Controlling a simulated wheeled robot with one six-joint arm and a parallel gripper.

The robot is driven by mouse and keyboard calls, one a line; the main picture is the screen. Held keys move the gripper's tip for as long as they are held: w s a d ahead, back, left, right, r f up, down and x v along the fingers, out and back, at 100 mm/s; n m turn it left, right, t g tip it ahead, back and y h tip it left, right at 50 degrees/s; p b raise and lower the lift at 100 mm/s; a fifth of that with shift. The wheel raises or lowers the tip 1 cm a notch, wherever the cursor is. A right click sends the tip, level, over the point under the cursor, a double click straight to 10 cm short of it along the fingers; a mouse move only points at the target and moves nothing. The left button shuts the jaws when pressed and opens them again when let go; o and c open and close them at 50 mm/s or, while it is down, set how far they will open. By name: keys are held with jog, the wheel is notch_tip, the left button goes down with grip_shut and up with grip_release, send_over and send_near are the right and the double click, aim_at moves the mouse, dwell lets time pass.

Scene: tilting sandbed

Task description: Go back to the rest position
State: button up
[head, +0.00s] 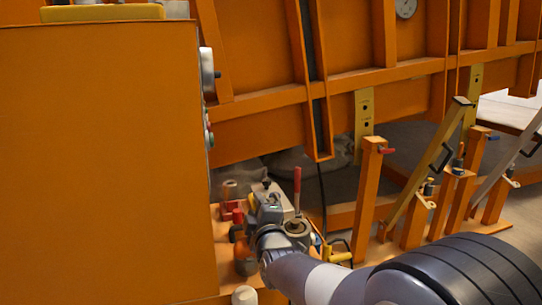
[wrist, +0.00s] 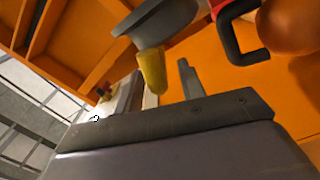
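My gripper (head: 264,190) is at the end of my arm, low in the middle of the head view, among small fittings beside the large orange cabinet. In the wrist view its two grey fingers (wrist: 160,85) stand apart, with a visible gap. A yellow cylindrical piece (wrist: 152,70) under a grey round part (wrist: 158,22) shows between and beyond the fingers. I cannot tell whether it touches the left finger. My arm reaches in from the lower right of the head view.
The orange cabinet (head: 100,160) fills the left side. A red-handled lever (head: 297,188) stands close to my gripper. The orange sandbed frame (head: 260,125) spans the back. Orange posts (head: 368,200) and a slanted yellow bar (head: 430,165) stand right of my gripper.

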jog(key=shift+x, duration=1.55)
